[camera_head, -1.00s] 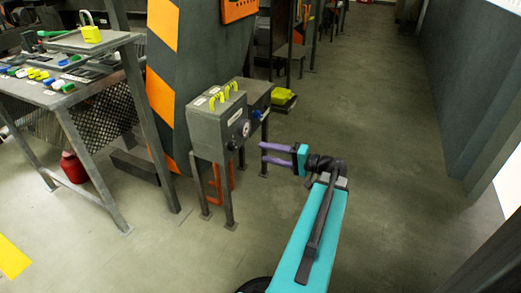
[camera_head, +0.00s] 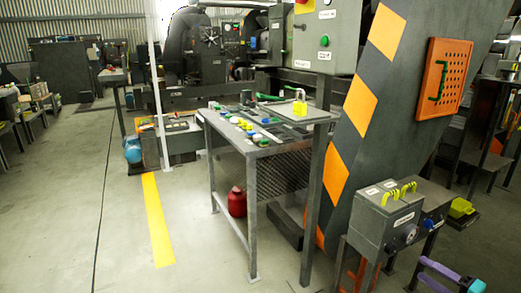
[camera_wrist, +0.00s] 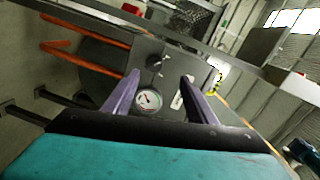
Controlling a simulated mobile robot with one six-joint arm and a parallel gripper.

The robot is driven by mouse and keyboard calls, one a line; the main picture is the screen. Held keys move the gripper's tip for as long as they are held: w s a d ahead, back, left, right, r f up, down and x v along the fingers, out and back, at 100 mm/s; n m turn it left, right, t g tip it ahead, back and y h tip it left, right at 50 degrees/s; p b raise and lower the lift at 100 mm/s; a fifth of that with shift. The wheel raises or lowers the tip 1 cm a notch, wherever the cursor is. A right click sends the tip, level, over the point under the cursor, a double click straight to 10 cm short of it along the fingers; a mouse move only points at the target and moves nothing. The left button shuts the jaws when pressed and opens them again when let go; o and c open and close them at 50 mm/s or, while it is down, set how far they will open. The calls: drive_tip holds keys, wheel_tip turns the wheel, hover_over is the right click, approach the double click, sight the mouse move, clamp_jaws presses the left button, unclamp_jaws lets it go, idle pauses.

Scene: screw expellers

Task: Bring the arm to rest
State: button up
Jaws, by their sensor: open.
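My gripper (camera_head: 438,276) shows only in part at the lower right edge of the head view, with purple fingers and a teal body. In the wrist view my gripper (camera_wrist: 160,76) has its two purple fingers spread apart with nothing held between them. Beyond them is a grey control box (camera_wrist: 172,62) with a round gauge (camera_wrist: 148,99) and a dark knob. The same control box (camera_head: 378,226) stands on legs in the head view, with my fingers in front of and below its right side. The rest of my arm is out of the head view.
A metal table (camera_head: 246,146) with padlocks and small coloured items stands left of the control box. A red can (camera_head: 237,202) sits beneath it. An orange-striped panel (camera_head: 372,110) rises behind the box. The floor around the yellow stripe (camera_head: 157,222) is clear.

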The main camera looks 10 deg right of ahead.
drive_tip(key=w+a+r+n+g+y+p, duration=0.1)
drive_tip(key=w+a+y+p, duration=0.25)
drive_tip(key=w+a, duration=0.4)
drive_tip(key=w+a+r+n+g+y+p, duration=0.15)
drive_tip(key=w+a+p, duration=0.3)
drive_tip(key=a, duration=0.55)
drive_tip(key=a+f+n+g+y+p, duration=0.2)
drive_tip(key=a+g+p, duration=0.25)
drive_tip(key=a, duration=0.75)
drive_tip(key=a+f+n+g+y+p, duration=0.1)
drive_tip(key=a+f+n+g+p, duration=0.15)
drive_tip(key=a+p, duration=0.65)
drive_tip(key=s+a+f+n+g+h+p, duration=0.25)
drive_tip(key=s+a+g+p, duration=0.2)
drive_tip(key=s+a, duration=0.5)
drive_tip(key=s+a+f+n+g+h+p, duration=0.1)
drive_tip(key=s+a+f+g+h+p, duration=0.2)
drive_tip(key=s+a+g, duration=0.45)
drive_tip(key=s+d+f+n+h+p, duration=0.1)
drive_tip(key=s+f+n+h+p, duration=0.2)
drive_tip(key=s, duration=0.6)
drive_tip(key=d+f+m+h, duration=0.1)
drive_tip(key=d+f+h, duration=0.2)
drive_tip(key=d, duration=0.4)
drive_tip(key=shift+w+d+f+h+b, duration=0.15)
drive_tip(key=shift+w+d+h+b, duration=0.1)
drive_tip(key=shift+d+h+b, duration=0.25)
drive_tip(key=shift+a, duration=0.1)
